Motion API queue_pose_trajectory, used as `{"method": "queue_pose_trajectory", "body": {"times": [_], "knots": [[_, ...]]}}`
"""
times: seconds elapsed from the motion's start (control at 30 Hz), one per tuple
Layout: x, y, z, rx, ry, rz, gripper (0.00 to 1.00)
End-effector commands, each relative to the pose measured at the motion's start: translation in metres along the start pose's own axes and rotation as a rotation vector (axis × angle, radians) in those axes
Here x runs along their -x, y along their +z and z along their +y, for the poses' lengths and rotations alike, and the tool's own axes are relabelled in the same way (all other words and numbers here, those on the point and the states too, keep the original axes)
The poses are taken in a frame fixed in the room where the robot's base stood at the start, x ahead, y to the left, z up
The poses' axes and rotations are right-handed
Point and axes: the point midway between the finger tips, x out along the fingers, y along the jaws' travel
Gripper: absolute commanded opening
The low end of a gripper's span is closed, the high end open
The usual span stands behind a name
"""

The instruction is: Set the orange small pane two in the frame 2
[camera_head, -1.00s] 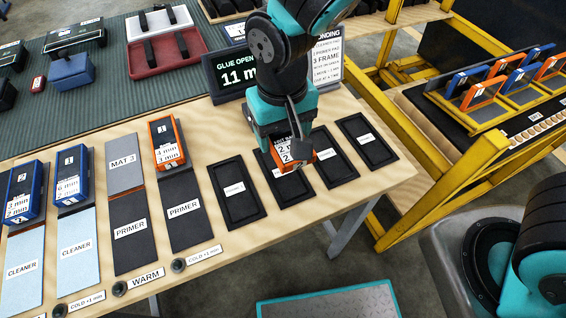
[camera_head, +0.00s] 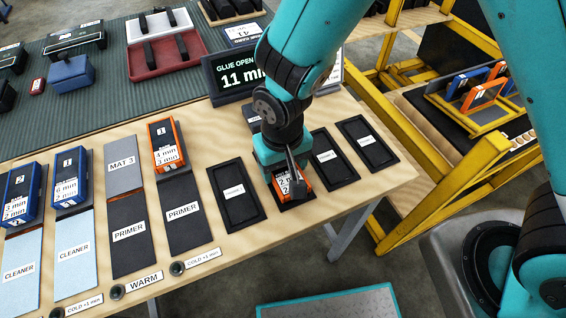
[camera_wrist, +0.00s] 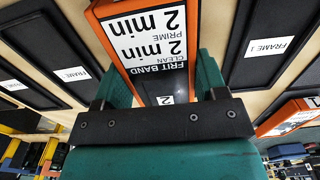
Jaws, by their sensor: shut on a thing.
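My gripper (camera_head: 285,172) is shut on the orange small pane two (camera_head: 291,185). The pane has an orange rim and a white label with "2 min" lines. In the wrist view the pane (camera_wrist: 155,45) sits between my gripper's fingers (camera_wrist: 165,95), its label reading "FRIT BAND", with a small "2". The pane is at the black frame 2 (camera_head: 299,203), second from the left in the row of frames. The pane and gripper cover most of that frame. I cannot tell whether the pane is fully seated or just above it.
Frame 1 (camera_head: 238,196) is empty on the left; two more empty frames (camera_head: 333,157) (camera_head: 367,143) are on the right. Another orange pane (camera_head: 166,146) and blue panes (camera_head: 70,178) stand further left. A yellow rack (camera_head: 455,185) is beyond the table's right edge.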

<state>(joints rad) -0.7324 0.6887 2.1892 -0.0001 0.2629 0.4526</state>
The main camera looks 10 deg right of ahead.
Motion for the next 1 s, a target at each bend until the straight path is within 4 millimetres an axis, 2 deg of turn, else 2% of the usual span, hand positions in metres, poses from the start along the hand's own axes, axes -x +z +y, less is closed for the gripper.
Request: {"method": "queue_pose_trajectory", "body": {"times": [0.03, 0.13, 0.37, 0.5, 0.63, 0.9, 1.0], "knots": [[-0.002, 0.000, 0.000, 0.000, 0.000, 0.000, 0.68], [-0.001, 0.000, 0.000, 0.000, 0.000, 0.000, 0.91], [-0.001, 0.000, 0.000, 0.000, 0.000, 0.000, 0.91], [0.006, -0.001, 0.000, 0.000, -0.001, 0.002, 0.91], [0.027, -0.001, -0.001, 0.000, -0.003, 0.006, 0.91], [0.086, -0.001, -0.001, 0.000, -0.003, 0.005, 0.91], [0.103, -0.001, 0.000, 0.000, -0.002, 0.005, 0.91]]}}
